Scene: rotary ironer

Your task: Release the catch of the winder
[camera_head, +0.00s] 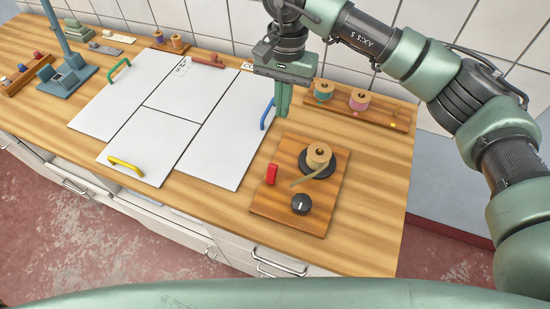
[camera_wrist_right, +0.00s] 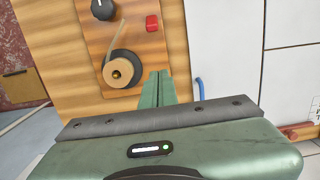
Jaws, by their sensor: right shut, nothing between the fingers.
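The winder is a wooden board (camera_head: 324,212) on the right part of the bench; the board also shows in the right wrist view (camera_wrist_right: 130,20). It carries a tan spool (camera_head: 319,154) on a black disc with a loose strip, a small upright red piece (camera_head: 271,174) that may be the catch, and a black knob (camera_head: 301,204) with a white mark. The red piece shows in the wrist view (camera_wrist_right: 152,23). My right gripper (camera_head: 282,112) is shut and empty, pointing down above the bench, behind the board and apart from the red piece. My left gripper is out of view.
White panels (camera_head: 215,140) with blue (camera_head: 267,114), yellow (camera_head: 126,167) and green (camera_head: 119,69) handles lie left of the winder. A rack with spools (camera_head: 359,100) stands behind it, near the tiled wall. Bare wood (camera_head: 375,200) lies to its right.

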